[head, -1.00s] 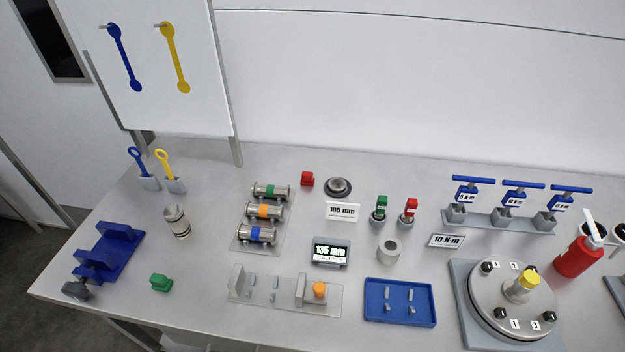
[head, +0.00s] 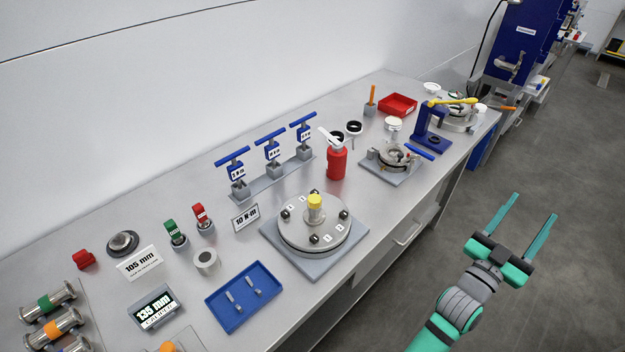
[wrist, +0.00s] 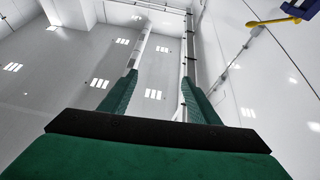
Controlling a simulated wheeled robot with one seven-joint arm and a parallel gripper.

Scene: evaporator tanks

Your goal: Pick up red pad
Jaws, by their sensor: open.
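A small red pad (head: 84,259) lies on the grey bench at the far left of the head view, beside a dark round disc (head: 122,243). My gripper (head: 535,207) is at the right of the head view, over the floor in front of the bench. Its two green fingers are spread apart with nothing between them, far from the red pad. In the wrist view my gripper (wrist: 160,78) points up toward the wall and ceiling, and the red pad is not in that view.
On the bench (head: 110,205) stand a red-handled piece (head: 200,216), a green-handled piece (head: 172,232), a blue tray (head: 222,318), a round flanged plate (head: 290,240), a red bottle (head: 337,162) and a row of blue T-handled tools (head: 268,150). The floor (head: 540,150) beside my gripper is clear.

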